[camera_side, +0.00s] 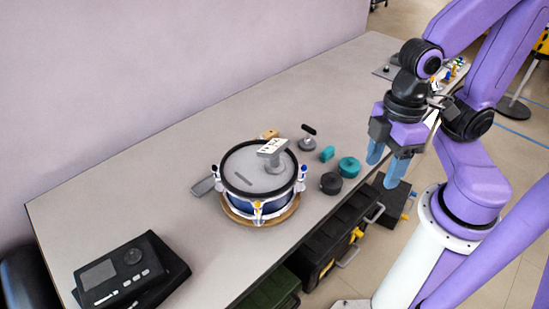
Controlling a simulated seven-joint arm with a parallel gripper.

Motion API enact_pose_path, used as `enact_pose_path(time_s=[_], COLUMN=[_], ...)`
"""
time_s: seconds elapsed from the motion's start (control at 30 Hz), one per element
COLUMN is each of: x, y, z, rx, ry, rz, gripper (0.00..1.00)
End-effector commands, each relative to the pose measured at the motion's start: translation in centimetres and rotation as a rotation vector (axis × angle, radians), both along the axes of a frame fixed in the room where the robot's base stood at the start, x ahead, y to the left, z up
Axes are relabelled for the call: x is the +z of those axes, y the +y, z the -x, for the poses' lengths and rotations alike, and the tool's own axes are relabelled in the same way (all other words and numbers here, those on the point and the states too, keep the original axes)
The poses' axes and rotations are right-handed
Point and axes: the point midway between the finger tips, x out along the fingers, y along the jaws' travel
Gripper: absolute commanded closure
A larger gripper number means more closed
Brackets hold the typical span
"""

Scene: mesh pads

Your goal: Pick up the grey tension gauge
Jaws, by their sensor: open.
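A drum (239,187) with a grey head, blue shell and light rim fittings stands on a wooden ring on the table. A grey device with a pale, marked top plate (272,149) stands upright on the drumhead, right of its middle; it looks like the tension gauge. My gripper (385,163) has two blue fingers pointing down, spread apart with nothing between them. It is in the air to the right of the drum and gauge, near the table's front edge, apart from both.
Right of the drum are a small grey stand with a black top (307,142), teal round pieces (348,167) and a dark round piece (331,183). A flat grey item (203,186) lies left of the drum. A black device (125,272) sits front left. The table's left middle is clear.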

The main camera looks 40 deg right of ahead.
Motion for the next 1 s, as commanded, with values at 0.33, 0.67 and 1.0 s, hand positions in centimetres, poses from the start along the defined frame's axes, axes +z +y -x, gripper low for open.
enact_pose_path(time_s=[0.33, 0.67, 1.0], x=[-6.5, -13.3, -14.0], y=[10.2, 11.4, 4.4], z=[0.4, -5.2, -11.9], rx=[-0.405, -0.885, -1.112], ry=[0.087, -0.208, -0.842], rz=[-0.237, -0.339, -0.418], gripper=[0.42, 0.42, 0.42])
